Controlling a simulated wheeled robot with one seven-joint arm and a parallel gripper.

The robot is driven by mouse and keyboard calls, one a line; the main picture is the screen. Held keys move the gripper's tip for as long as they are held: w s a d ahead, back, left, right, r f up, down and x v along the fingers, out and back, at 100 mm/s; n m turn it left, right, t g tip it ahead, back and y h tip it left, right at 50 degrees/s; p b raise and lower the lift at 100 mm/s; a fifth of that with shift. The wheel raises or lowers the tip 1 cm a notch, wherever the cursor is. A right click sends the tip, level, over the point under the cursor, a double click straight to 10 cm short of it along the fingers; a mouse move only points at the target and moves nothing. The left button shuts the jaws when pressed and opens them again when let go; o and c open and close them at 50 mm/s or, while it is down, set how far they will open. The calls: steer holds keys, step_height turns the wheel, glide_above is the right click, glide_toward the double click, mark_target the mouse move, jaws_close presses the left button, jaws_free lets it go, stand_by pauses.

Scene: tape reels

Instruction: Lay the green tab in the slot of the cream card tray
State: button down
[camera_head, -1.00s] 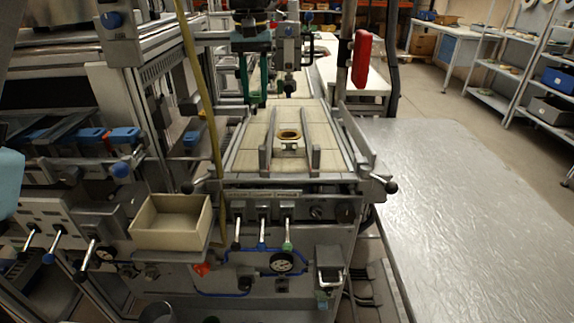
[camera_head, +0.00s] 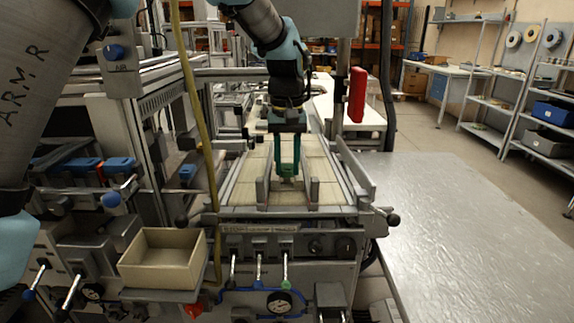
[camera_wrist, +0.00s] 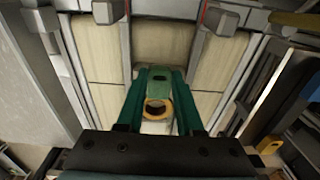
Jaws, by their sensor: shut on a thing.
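My gripper (camera_head: 287,170) points down over the tiled bed between two short metal rails. In the wrist view its green fingers (camera_wrist: 160,78) are shut on the green tab (camera_wrist: 160,90), which has a small dark hole. A yellow ring (camera_wrist: 157,108) with a pale piece around it shows at the near end of the tab. In the head view the fingers largely hide the tab. The cream card tray (camera_head: 124,262), an open box, stands at the lower left, well apart from my gripper. Its inside looks empty; I cannot make out a slot.
The rails (camera_head: 314,190) stand close on both sides of my fingers. A yellow upright hose (camera_head: 196,100) runs between the tray and the bed. Levers and a gauge (camera_head: 279,302) are on the front panel. A bare grey table (camera_head: 460,230) lies at the right.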

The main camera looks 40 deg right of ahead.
mark_target(288, 170)
steer(key=shift+f, duration=0.55)
steer(key=shift+f, duration=0.55)
steer(key=c, duration=0.6)
jaws_free()
steer(key=shift+o, duration=0.2)
steer(key=shift+r, duration=0.1)
step_height(288, 170, up, 13)
steer(key=b, duration=0.1)
steer(key=shift+b, duration=0.4)
steer(key=shift+s, duration=0.1)
